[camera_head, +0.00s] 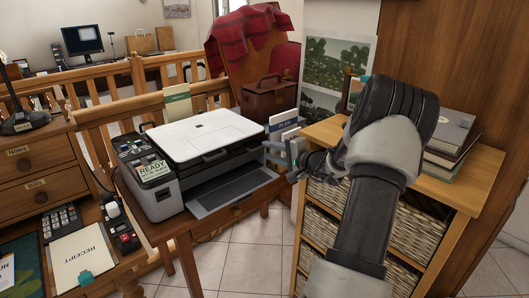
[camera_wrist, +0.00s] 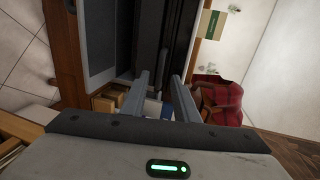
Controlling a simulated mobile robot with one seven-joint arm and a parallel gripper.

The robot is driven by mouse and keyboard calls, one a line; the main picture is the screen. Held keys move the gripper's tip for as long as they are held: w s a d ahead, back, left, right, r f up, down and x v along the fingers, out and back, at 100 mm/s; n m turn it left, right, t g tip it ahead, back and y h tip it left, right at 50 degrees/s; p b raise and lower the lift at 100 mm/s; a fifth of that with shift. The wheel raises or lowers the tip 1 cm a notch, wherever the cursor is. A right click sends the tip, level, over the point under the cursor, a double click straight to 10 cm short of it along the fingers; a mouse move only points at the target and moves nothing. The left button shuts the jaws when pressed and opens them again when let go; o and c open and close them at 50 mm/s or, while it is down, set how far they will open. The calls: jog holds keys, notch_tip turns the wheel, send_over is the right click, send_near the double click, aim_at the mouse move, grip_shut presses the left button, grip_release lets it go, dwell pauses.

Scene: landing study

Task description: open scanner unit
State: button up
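The printer with the scanner unit (camera_head: 208,133) stands on a small wooden desk. The scanner unit is its flat white top, lying level over the dark body, with a small handle (camera_head: 214,156) on its front edge. A control panel with a READY label (camera_head: 152,171) is at its left. My gripper (camera_head: 272,152) is at the printer's right front corner, close beside it; contact cannot be told. In the wrist view, the two fingers (camera_wrist: 159,92) are apart with nothing held between them. The printer's dark front (camera_wrist: 150,35) is just beyond the fingertips.
A wicker-basket shelf (camera_head: 410,225) stands under my arm at the right, with books (camera_head: 452,140) on top. A drawer cabinet (camera_head: 35,170) is at left. Tiled floor (camera_head: 240,255) is open in front.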

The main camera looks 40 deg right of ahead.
aim_at(261, 148)
jog(key=shift+x, duration=1.75)
grip_shut()
